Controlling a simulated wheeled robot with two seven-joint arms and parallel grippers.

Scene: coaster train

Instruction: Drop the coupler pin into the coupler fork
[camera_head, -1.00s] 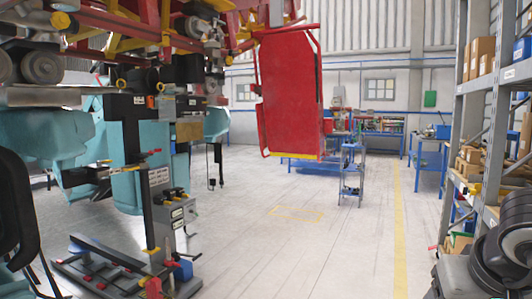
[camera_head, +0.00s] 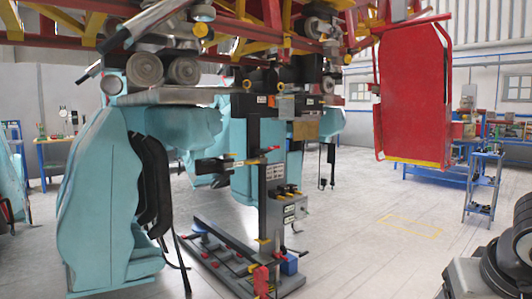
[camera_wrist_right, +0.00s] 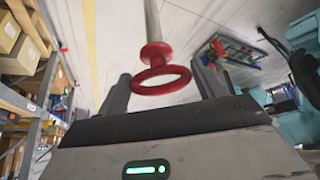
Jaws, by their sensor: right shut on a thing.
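The coupler pin (camera_wrist_right: 155,52) shows in the right wrist view, with a pale shaft, a red collar and a red ring. My right gripper (camera_wrist_right: 161,76) is shut on the coupler pin, with the dark fingers on either side of its red ring; the exact contact is hard to see. The shaft points away from the gripper, and its far end is cut off by the frame edge. In the head view, black and grey coupling hardware (camera_head: 268,101) sits under the red and yellow track; I cannot make out the coupler fork for sure. My left gripper is not in view.
A black stand on a floor base (camera_head: 240,262) holds up the hardware. Teal train seats (camera_head: 115,205) hang at the left. A red panel (camera_head: 412,95) hangs at the right, with a blue trolley (camera_head: 483,183) behind. Shelving (camera_wrist_right: 32,75) shows in the wrist view.

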